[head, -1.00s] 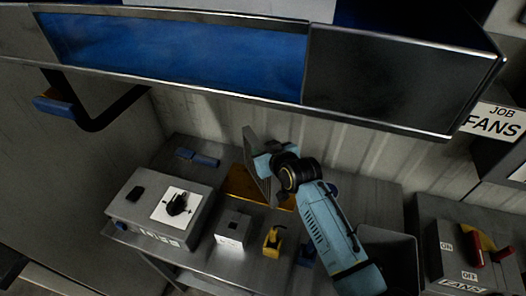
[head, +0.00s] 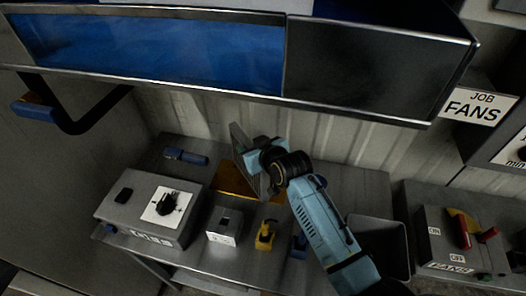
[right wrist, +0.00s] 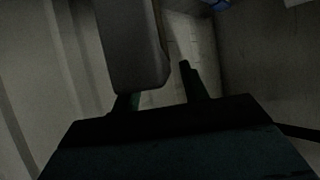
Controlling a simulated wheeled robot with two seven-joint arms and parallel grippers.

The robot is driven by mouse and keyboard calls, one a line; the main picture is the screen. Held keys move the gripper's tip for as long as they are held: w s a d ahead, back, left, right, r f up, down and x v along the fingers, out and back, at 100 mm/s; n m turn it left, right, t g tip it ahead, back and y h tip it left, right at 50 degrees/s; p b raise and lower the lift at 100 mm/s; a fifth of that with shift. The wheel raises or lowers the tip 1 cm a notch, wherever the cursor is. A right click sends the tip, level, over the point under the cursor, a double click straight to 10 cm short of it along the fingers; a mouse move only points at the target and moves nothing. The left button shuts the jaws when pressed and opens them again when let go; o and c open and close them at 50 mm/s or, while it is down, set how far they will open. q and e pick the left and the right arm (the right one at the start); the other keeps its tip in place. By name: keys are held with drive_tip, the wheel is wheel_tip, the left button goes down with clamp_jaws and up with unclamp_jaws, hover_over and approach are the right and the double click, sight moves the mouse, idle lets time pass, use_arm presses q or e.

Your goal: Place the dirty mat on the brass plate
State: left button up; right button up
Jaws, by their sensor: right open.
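The mat, a thin dark grey slab (head: 244,160), stands steeply tilted above the brass plate (head: 229,180) in the head view. The plate is a flat orange-brown sheet on the bench, partly hidden by the mat and my arm. My right gripper (head: 258,152) is at the mat's right face, with its jaws open. In the right wrist view a grey slab (right wrist: 130,45), likely the mat, is close to the fingers (right wrist: 158,90) and covers part of the left one. I cannot tell whether the mat touches the plate. My left gripper is not in view.
On the bench (head: 345,188) stand a grey box with a black knob (head: 130,208), a small grey box (head: 223,226), a yellow item (head: 265,235) and a blue tool (head: 186,157). A grey bin (head: 380,245) is at right. A blue-fronted overhead cabinet (head: 150,50) hangs above.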

drive_tip(key=v, duration=1.1)
drive_tip(key=shift+p, duration=0.45)
drive_tip(key=shift+s, duration=0.15)
